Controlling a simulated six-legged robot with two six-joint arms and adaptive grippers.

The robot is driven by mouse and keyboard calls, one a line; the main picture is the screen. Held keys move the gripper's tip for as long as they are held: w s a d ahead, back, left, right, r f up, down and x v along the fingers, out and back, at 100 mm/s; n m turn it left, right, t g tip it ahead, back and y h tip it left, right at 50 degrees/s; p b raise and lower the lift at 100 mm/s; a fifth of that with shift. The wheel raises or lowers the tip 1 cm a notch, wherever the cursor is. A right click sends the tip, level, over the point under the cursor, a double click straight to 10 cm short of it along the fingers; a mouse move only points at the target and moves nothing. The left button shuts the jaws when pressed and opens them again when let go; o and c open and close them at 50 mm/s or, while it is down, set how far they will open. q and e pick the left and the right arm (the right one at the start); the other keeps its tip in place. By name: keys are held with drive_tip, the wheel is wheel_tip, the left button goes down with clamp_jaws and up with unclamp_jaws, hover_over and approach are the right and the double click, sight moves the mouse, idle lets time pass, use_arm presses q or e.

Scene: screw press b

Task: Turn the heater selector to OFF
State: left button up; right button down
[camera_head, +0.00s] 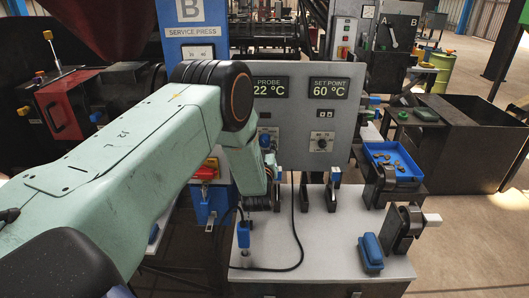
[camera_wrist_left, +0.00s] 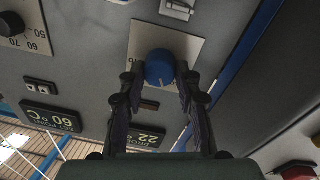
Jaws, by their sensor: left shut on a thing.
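The heater selector is a round blue knob (camera_wrist_left: 160,67) on a light square plate (camera_wrist_left: 190,45) of the grey panel, upside down in the left wrist view. My left gripper (camera_wrist_left: 160,80) has one finger on each side of the knob and is shut on it. In the head view the blue selector (camera_head: 265,139) shows below the probe display, just above my left arm's wrist, which hides part of it. Which position the knob points to cannot be read. My right gripper is not in view.
The panel carries a probe display (camera_head: 269,88) at 22 °C and a set point display (camera_head: 328,88) at 60 °C. A black set point dial (camera_head: 321,143) sits right of the selector. A blue tray (camera_head: 391,151) and a blue block (camera_head: 371,250) are at the right.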

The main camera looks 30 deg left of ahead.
use_arm(q)
drive_tip(key=n+b, duration=0.2)
drive_tip(key=n, duration=0.1)
drive_tip(key=n+b, duration=0.2)
drive_tip(key=shift+f+n, duration=0.2)
drive_tip(key=shift+n, duration=0.2)
drive_tip(key=shift+r+n+y+b, duration=0.1)
drive_tip(key=shift+n+y+b, duration=0.3)
drive_tip(key=shift+n+b, duration=1.9)
drive_tip(key=shift+n, duration=0.3)
drive_tip(key=o, duration=1.1)
drive_tip(key=shift+o, duration=0.2)
drive_tip(key=v, duration=1.2)
